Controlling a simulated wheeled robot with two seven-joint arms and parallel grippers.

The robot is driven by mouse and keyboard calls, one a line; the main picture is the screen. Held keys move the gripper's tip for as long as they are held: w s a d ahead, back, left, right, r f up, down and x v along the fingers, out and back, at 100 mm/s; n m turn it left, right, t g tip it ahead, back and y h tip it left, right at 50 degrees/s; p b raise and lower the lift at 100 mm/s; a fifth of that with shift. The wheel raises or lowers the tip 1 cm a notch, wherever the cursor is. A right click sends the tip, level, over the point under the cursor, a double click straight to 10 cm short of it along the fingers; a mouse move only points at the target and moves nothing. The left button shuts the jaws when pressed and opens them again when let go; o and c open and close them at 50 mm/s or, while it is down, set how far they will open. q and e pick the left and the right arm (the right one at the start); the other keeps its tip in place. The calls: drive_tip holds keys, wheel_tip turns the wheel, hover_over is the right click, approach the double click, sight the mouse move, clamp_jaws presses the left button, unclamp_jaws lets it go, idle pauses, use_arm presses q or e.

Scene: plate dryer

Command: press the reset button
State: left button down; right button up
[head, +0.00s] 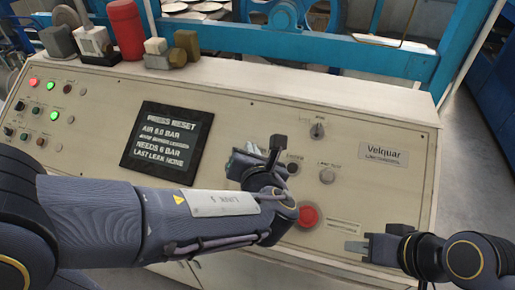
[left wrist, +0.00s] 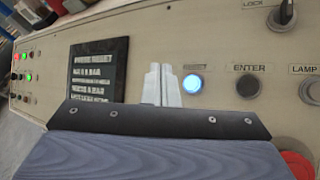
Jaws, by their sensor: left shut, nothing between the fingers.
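The reset button (left wrist: 193,84) is a round button lit blue, with a small blurred label above it, in the left wrist view. In the head view my left gripper and arm hide it. My left gripper (head: 243,160) is shut and empty over the panel. Its fingers (left wrist: 161,85) show in the left wrist view just left of the blue button; I cannot tell whether they touch the panel. A dark screen (head: 168,142) reads "PRESS RESET", with air pressure lines below. My right gripper (head: 356,247) is at the panel's lower right edge, its jaw state unclear.
Right of the blue button are the ENTER button (left wrist: 248,86), the LAMP knob (left wrist: 312,91) and the LOCK knob (head: 317,131). A large red button (head: 308,216) lies close to my left wrist. A red canister (head: 126,30) and several blocks stand on the panel's back ledge.

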use_arm(q)
drive_tip(key=w+f+b, duration=0.1)
drive_tip(key=f+b, duration=0.1)
drive_tip(key=w+f+b, duration=0.1)
drive_tip(key=f+b, duration=0.1)
drive_tip(key=w+d+f+b, duration=0.1)
drive_tip(key=f+b, duration=0.1)
drive_tip(key=shift+w+d+f+b, duration=0.15)
drive_tip(key=shift+w+f+b, duration=0.45)
drive_tip(key=shift+f, duration=0.25)
drive_tip(key=shift+f, duration=0.1)
idle(1.7)
drive_tip(key=shift+w+f, duration=0.2)
drive_tip(key=shift+f, duration=0.05)
drive_tip(key=shift+w+d+f+b, duration=0.1)
drive_tip(key=shift+w+f+b, duration=0.1)
drive_tip(key=shift+f+b, duration=0.25)
idle(0.6)
drive_tip(key=shift+r, duration=0.1)
drive_tip(key=shift+s+r+p, duration=0.45)
drive_tip(key=shift+r+p, duration=0.3)
